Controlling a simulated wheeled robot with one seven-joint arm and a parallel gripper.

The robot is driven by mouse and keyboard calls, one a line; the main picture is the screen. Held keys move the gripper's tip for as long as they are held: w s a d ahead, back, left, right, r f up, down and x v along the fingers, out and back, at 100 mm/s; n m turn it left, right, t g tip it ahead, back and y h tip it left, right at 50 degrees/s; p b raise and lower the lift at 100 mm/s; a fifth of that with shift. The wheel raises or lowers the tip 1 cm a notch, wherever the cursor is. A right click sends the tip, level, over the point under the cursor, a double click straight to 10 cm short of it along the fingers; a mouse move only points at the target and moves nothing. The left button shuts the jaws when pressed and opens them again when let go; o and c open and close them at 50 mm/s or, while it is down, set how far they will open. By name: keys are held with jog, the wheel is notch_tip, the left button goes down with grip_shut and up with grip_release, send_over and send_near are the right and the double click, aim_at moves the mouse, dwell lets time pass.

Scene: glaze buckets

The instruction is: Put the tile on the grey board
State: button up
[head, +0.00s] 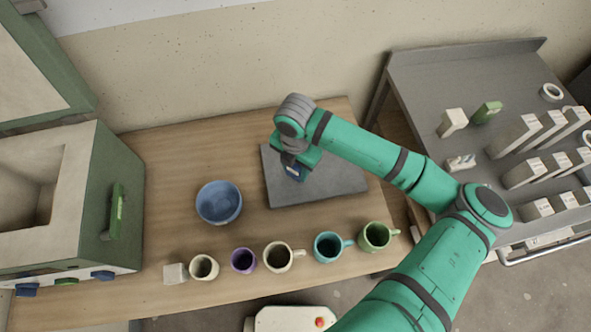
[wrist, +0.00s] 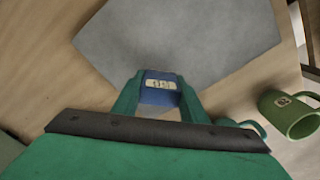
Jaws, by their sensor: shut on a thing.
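The tile (wrist: 160,94) is a small blue block with a pale label on its face. My gripper (wrist: 158,98) is shut on it, with one finger on each side. In the head view the tile (head: 294,172) shows as a blue piece below my gripper (head: 296,165), over the left part of the grey board. The grey board (head: 335,185) lies flat on the wooden table and is bare apart from the gripper and tile over it. It also shows in the wrist view (wrist: 180,40), beyond the fingers. I cannot tell whether the tile touches the board.
A blue bowl (head: 219,202) stands left of the board. A row of cups, with a green mug (head: 375,236) at its right end, lines the table's front. A green kiln-like box (head: 110,205) is at the left. A grey cart (head: 430,85) with several blocks stands at the right.

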aim_at(296, 166)
jog(key=shift+f, duration=0.65)
jog(key=shift+f, duration=0.2)
jog(key=o, duration=1.1)
jog(key=shift+o, duration=0.2)
notch_tip(296, 166, up, 12)
jog(key=shift+r, duration=0.2)
jog(key=shift+s, duration=0.1)
